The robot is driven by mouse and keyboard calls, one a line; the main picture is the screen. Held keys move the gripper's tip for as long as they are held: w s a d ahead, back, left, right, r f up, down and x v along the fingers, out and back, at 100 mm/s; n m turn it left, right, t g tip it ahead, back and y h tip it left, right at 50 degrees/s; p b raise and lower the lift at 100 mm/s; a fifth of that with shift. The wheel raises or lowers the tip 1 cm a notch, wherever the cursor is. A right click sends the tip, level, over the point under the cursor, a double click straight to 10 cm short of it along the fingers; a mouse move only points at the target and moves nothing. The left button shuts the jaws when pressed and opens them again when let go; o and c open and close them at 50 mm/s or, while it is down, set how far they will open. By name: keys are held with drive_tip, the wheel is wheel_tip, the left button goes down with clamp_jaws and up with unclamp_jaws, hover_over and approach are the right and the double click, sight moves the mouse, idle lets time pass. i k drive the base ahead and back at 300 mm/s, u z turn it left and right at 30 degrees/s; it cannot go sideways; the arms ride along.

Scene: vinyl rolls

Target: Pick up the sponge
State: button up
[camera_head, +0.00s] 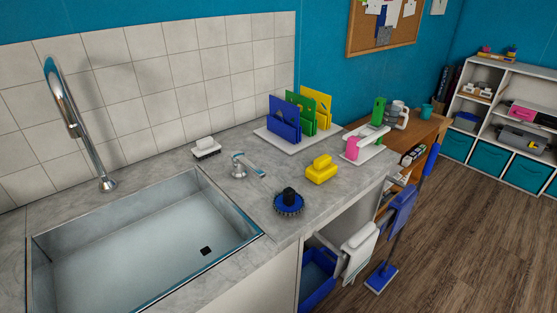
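No thing is plainly a sponge. A yellow block with a raised top (321,170) lies on the grey counter (225,185), right of its middle; I cannot tell whether it is a sponge or a brush. My gripper is not in view.
A round blue brush (288,203) lies near the counter's front edge. A white brush with dark bristles (206,148) is near the tiled wall. Colored holders (300,114) stand on a white board. The steel sink (140,250) is at left. Open wooden floor is at right.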

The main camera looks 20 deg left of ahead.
sight(322, 169)
drive_tip(key=u, duration=0.55)
drive_tip(key=i, duration=0.85)
drive_tip(key=u, duration=0.5)
